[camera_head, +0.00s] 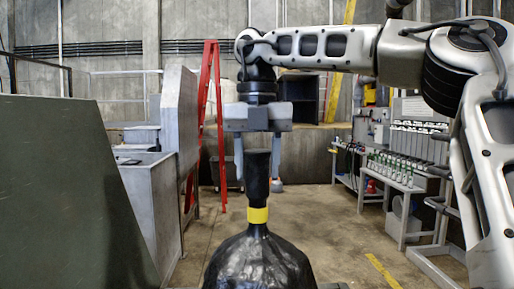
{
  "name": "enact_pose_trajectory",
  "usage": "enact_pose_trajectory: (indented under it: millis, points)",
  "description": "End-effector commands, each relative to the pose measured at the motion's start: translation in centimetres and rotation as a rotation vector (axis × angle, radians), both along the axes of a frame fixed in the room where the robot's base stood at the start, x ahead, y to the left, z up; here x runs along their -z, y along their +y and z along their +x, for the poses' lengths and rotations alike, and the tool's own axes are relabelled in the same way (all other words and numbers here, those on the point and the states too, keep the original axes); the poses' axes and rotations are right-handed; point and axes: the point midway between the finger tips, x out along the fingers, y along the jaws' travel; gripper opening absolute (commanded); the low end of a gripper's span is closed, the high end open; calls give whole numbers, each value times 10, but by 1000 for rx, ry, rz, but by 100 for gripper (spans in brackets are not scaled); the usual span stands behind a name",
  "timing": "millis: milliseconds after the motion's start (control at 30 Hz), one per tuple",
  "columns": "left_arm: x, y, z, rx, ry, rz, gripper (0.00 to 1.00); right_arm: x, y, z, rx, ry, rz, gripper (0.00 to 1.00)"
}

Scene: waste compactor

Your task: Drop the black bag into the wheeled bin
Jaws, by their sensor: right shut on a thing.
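The black bag (258,262) hangs upright in the bottom middle of the head view, with a yellow band (258,215) around its gathered neck. Its lower part is cut off by the picture edge. My right gripper (257,178) points straight down and is shut on the bag's neck, one finger on each side above the band. My left gripper is not in view. I cannot make out the wheeled bin for certain. A large dark grey-green sloped panel (62,190) fills the left side, and I cannot tell whether it belongs to the bin.
A grey metal machine (152,200) stands behind the panel. A red ladder (209,110) stands at the back. A workbench with several bottles (392,175) is at the right. The concrete floor (330,225) between them is mostly clear, with a yellow line (382,270).

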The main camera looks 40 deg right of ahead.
Motion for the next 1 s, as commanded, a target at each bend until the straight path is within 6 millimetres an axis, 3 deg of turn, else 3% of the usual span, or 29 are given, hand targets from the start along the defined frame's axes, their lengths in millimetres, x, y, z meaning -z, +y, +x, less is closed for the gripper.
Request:
enact_pose_trajectory:
  millis: [467,500,600,867,1000]
  points:
    - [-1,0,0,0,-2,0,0,10,1,0,0,-5,1,0]
    - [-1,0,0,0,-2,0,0,10,1,0,0,-5,1,46]
    - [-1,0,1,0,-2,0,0,10,0,0,0,-4,0,69]
    - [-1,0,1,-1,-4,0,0,12,0,0,0,2,1,69]
    - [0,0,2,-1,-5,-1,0,0,0,0,1,-2,-3,69]
